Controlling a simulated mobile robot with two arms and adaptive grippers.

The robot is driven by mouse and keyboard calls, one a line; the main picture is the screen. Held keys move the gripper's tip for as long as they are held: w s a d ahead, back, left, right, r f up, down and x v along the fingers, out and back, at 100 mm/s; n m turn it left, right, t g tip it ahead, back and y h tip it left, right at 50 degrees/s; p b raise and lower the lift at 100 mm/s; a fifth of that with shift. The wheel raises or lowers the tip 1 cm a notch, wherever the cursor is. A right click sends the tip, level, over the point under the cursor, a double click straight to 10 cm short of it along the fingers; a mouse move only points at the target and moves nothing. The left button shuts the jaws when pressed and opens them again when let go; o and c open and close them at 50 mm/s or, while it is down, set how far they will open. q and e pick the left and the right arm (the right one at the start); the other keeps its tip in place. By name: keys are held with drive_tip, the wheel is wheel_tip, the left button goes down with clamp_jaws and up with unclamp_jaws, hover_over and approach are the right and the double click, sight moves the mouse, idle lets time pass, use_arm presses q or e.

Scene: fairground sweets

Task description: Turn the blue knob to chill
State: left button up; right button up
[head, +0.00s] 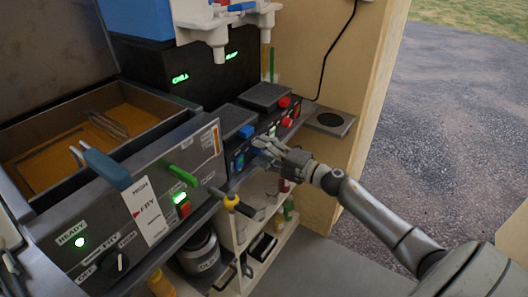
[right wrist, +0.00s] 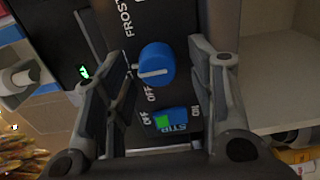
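The blue knob (right wrist: 157,65) sits on the dark control panel, between the two fingers of my right gripper (right wrist: 165,85). The fingers stand apart on either side, with a visible gap to the knob. A white line runs across the knob's face, roughly level in the right wrist view. FROST and OFF are printed near it. In the head view my right gripper (head: 265,147) is at the panel front and largely covers the knob. I cannot make out my left gripper.
A blue STIR switch (right wrist: 170,121) with a green light is close beside the knob. Red controls (head: 287,121) are further right on the panel. Green lettering glows on a black unit (head: 150,70) behind. A fryer with a green-handled lever (head: 180,171) stands left.

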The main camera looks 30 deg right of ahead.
drive_tip(key=v, duration=1.2)
idle(0.7)
drive_tip(key=s+d+f+m+g+h+p, duration=0.1)
drive_tip(key=s+f+m+g+h, duration=0.3)
drive_tip(key=f, duration=0.7)
drive_tip(key=s+d+f+m+t+h, duration=0.1)
drive_tip(key=s+f+m, duration=0.3)
drive_tip(key=f, duration=0.6)
drive_tip(key=s+d+f+m+g+h+p, duration=0.1)
drive_tip(key=s+d+f+m+g+h, duration=0.15)
drive_tip(key=f+m, duration=0.6)
drive_tip(key=s+a+f+g+h+p, duration=0.1)
drive_tip(key=s+a+f+g, duration=0.1)
drive_tip(key=s+a+f, duration=0.35)
drive_tip(key=s+a+f+g, duration=0.2)
drive_tip(key=s+f, duration=0.4)
drive_tip(key=f, duration=0.4)
drive_tip(key=s+a+f+m+g, duration=0.2)
drive_tip(key=s+a+f+g, duration=0.1)
drive_tip(key=s+a, duration=0.4)
drive_tip(key=s+a+f+m+g+y+p, duration=0.1)
drive_tip(key=s+a+f+g, duration=0.2)
drive_tip(key=s, duration=0.9)
drive_tip(key=a+f, duration=0.3)
drive_tip(key=a, duration=0.2)
drive_tip(key=shift+s+a+f+m, duration=0.25)
drive_tip(key=shift+s+m, duration=0.1)
